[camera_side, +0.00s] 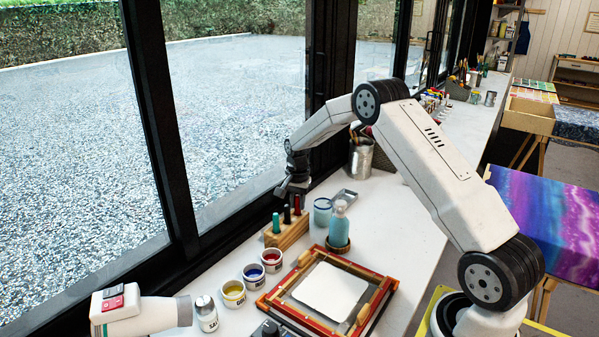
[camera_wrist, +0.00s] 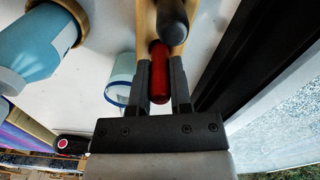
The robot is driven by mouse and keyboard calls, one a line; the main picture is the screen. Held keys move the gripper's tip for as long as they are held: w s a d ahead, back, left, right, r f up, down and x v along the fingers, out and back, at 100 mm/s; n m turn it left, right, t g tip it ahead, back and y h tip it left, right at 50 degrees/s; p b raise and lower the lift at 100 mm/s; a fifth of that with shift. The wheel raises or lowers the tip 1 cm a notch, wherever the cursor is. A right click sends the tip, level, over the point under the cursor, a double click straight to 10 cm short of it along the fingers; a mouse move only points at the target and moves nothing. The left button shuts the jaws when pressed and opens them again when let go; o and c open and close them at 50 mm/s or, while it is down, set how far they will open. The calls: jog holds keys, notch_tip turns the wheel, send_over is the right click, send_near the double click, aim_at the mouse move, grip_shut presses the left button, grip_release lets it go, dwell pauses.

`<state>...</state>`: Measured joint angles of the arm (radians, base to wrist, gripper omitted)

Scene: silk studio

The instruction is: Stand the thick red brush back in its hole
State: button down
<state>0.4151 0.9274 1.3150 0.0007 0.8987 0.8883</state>
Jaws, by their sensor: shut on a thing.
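The thick red brush (camera_wrist: 160,75) is upright between the two fingers of my gripper (camera_wrist: 165,95), which is shut on it. In the side view my gripper (camera_side: 293,188) is over the far end of the wooden brush block (camera_side: 290,236), and the red brush (camera_side: 297,205) shows just under the fingers. The brush lines up with the far end of the block; I cannot tell how deep its lower end sits in the hole. A black brush (camera_side: 287,214) and a teal brush (camera_side: 276,223) stand in the block beside it.
A blue bottle (camera_side: 339,224) and a glass jar (camera_side: 322,211) stand right of the block. Paint pots (camera_side: 271,260) and a framed screen (camera_side: 318,250) are nearer. The window frame (camera_side: 180,190) is close on the left. A metal can (camera_side: 361,160) stands behind.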

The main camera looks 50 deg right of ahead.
jog(key=shift+f, duration=0.3)
dwell(0.5)
jog(key=shift+c, duration=2.3)
grip_release()
jog(key=shift+r, duration=0.15)
jog(key=shift+r, duration=3.8)
